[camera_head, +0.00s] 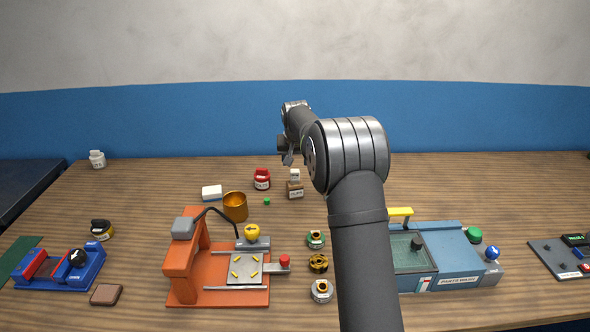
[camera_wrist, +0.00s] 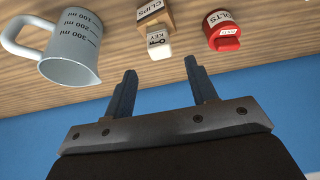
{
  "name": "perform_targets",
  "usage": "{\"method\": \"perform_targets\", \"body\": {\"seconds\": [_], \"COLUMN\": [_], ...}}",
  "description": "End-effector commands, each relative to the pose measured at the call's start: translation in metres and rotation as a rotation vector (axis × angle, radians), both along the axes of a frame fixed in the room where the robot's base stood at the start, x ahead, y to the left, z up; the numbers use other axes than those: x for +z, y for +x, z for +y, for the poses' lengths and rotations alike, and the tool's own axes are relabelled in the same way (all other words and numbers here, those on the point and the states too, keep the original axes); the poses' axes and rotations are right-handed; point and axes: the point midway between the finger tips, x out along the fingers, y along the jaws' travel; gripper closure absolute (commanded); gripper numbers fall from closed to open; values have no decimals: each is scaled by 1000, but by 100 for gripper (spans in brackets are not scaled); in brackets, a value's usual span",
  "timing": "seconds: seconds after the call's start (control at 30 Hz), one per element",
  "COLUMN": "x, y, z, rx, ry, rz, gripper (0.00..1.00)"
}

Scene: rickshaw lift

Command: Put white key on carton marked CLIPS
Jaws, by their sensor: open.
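The white key (camera_head: 295,174) is a small pale block, marked KEY in the wrist view (camera_wrist: 158,44). The brown carton (camera_head: 295,190) carries a label reading CLIPS, and it also shows in the wrist view (camera_wrist: 169,19). The key appears directly beyond or above the carton in the head view; I cannot tell whether it rests on it or stands behind it. My gripper (camera_wrist: 163,90) is open and empty, its two fingers apart and pointing toward the key, clear of it. In the head view my gripper (camera_head: 288,158) is near the table's back edge, partly hidden by my arm.
A red jar (camera_head: 262,180) stands left of the carton. A grey measuring cup (camera_wrist: 75,45) is close by in the wrist view, hidden in the head view. A copper cup (camera_head: 235,206), white block (camera_head: 212,193) and orange machine (camera_head: 188,265) lie left.

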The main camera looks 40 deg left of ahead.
Motion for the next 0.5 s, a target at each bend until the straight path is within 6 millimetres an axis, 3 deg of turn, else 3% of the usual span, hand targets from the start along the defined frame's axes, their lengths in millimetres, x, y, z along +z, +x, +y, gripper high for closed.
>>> {"method": "perform_targets", "body": {"seconds": [0.2,0.5], "x": [29,35], "y": [-9,-11], "z": [-8,-11], "rx": [0,0], "ry": [1,0], "rz": [1,1], "gripper": [48,48]}}
